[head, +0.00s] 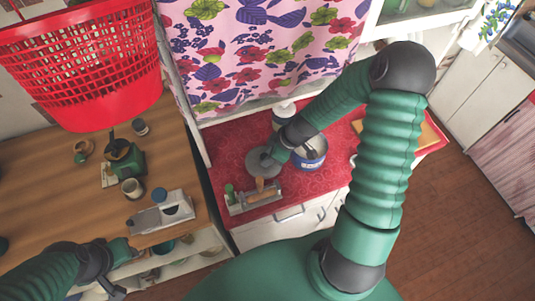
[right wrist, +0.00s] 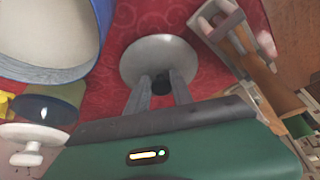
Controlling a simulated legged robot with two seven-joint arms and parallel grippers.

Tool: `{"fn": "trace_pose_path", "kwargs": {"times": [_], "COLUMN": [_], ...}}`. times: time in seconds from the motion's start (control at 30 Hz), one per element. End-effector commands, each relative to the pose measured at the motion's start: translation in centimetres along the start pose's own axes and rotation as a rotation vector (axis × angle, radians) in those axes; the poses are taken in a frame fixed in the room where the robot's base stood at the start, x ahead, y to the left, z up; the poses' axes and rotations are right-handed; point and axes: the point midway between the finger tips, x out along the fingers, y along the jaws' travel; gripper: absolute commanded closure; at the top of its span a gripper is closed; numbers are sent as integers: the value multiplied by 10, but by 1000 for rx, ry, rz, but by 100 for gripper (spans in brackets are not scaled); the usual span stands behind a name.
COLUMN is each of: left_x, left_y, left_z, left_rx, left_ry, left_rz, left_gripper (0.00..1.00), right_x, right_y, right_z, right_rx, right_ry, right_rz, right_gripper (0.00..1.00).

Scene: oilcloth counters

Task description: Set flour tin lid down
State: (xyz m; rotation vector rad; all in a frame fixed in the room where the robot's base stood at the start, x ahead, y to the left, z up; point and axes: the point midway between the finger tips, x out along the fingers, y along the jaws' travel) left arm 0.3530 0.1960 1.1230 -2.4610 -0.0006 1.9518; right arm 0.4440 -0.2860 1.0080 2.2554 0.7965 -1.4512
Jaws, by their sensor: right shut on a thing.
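The flour tin lid (head: 261,164) is a round grey disc over the red counter, left of the blue tin. In the right wrist view the lid (right wrist: 148,52) shows from above with a dark knob at its near side. My right gripper (right wrist: 163,86) is shut on that knob. I cannot tell whether the lid touches the cloth. The open blue tin (head: 314,160), with pale contents, stands just right of my right gripper (head: 273,153); it also shows in the right wrist view (right wrist: 88,62). My left gripper (head: 119,271) is over the wooden counter's front edge, its jaws unclear.
A grey tray with a wooden-handled thing (head: 264,195) lies close in front of the lid. A white-topped bottle (head: 284,108) stands behind. A red basket (head: 80,60) hangs at upper left. Several kitchen things stand on the wooden counter (head: 70,205). A wooden board (head: 430,135) lies right.

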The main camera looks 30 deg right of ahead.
Motion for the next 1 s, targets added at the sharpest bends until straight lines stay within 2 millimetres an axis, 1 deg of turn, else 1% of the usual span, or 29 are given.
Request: {"fn": "trace_pose_path", "kwargs": {"times": [0.03,0.13,0.17,0.2,0.3,0.57,0.67,0.7,0.83,1.0], "left_x": [-11,-19,-19,-19,-20,-19,-15,-16,-16,-16], "left_y": [0,0,0,0,0,0,0,0,0,0], "left_z": [-3,-4,-5,-4,-5,-4,-3,-4,-4,-4], "left_rx": [0,0,0,0,0,0,0,0,0,0], "left_ry": [0,0,0,0,0,0,0,0,0,0], "left_rz": [0,0,0,0,0,0,0,0,0,0], "left_gripper": [64,64,64,64,64,64,64,64,64,64], "right_x": [-4,-4,-1,6,13,15,18,17,17,17], "right_y": [-2,-1,-1,-2,-2,0,0,0,0,0], "right_z": [-6,-8,-6,-2,1,3,4,4,3,3], "right_rx": [-7,-6,-3,2,1,-1,-1,-2,-1,-1], "right_ry": [-23,-62,-68,-65,-64,-62,-62,-62,-62,-62], "right_rz": [-2,4,4,2,4,5,5,5,5,4], "right_gripper": [100,100,100,100,100,100,100,68,51,50]}}
